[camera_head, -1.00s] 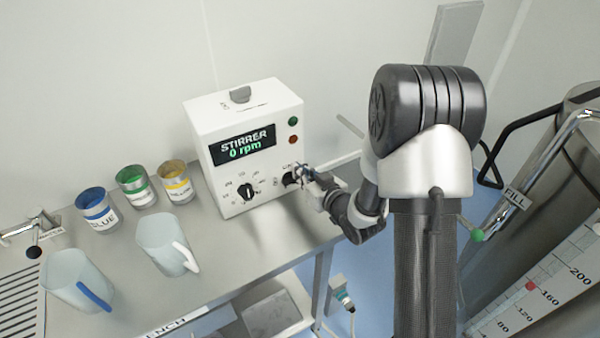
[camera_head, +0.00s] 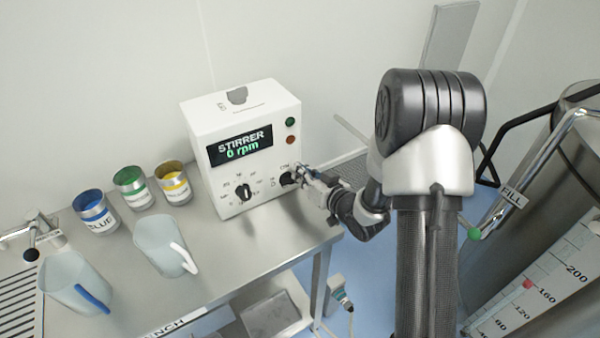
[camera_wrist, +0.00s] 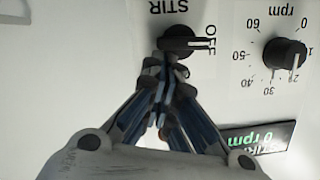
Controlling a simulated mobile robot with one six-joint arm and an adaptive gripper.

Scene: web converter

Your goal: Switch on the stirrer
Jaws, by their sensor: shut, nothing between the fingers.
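The stirrer control box (camera_head: 228,178) is white and stands on the bench against the wall. Its display (camera_head: 241,144) reads "STIRRER 0 rpm". The black stir switch (camera_head: 287,179) is on the lower right of its front; in the wrist view this switch (camera_wrist: 180,42) has its pointer toward "OFF". The speed knob (camera_head: 244,192) is to its left, and this knob (camera_wrist: 284,54) also shows in the wrist view. My gripper (camera_wrist: 167,70) is shut and empty, its fingertips right at the switch's edge; I cannot tell if they touch. The gripper (camera_head: 304,174) partly hides that side in the head view.
A green lamp or button (camera_head: 290,121) and a red one (camera_head: 291,139) are on the box's upper right. Blue, green and yellow cans and two jugs (camera_head: 165,246) stand on the bench to the left. A large steel tank (camera_head: 545,160) is at right.

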